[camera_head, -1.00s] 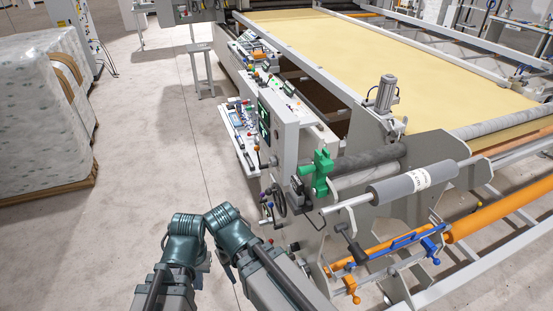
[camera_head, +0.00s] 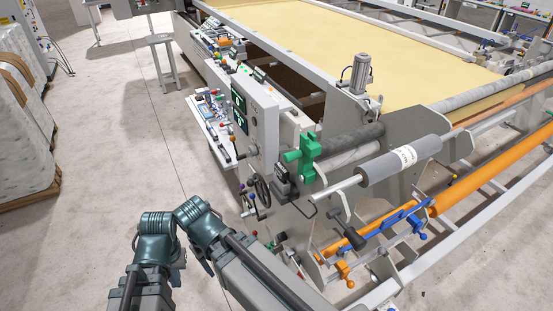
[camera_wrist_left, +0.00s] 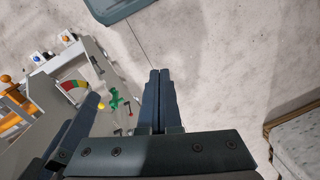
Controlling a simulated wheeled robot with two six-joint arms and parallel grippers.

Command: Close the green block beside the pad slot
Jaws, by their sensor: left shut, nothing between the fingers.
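The green block (camera_head: 308,157) is mounted on the near end of the machine's side frame, at the end of a dark roller (camera_head: 352,139). A small green part, perhaps the same block, shows in the left wrist view (camera_wrist_left: 117,97). I cannot make out the pad slot for certain. My left gripper (camera_wrist_left: 160,73) is shut and empty in the left wrist view, above bare floor and apart from the machine. In the head view my arm's dark green joints are at lower left, well short of the block; the fingers are not clear there. My right gripper is not in view.
A control panel (camera_head: 258,120) and a black handwheel (camera_head: 262,190) stand left of the block. A grey roller (camera_head: 400,160) sticks out on its right. An orange roller (camera_head: 480,187) lies beyond. A wrapped pallet (camera_head: 22,120) stands at far left. The floor between is clear.

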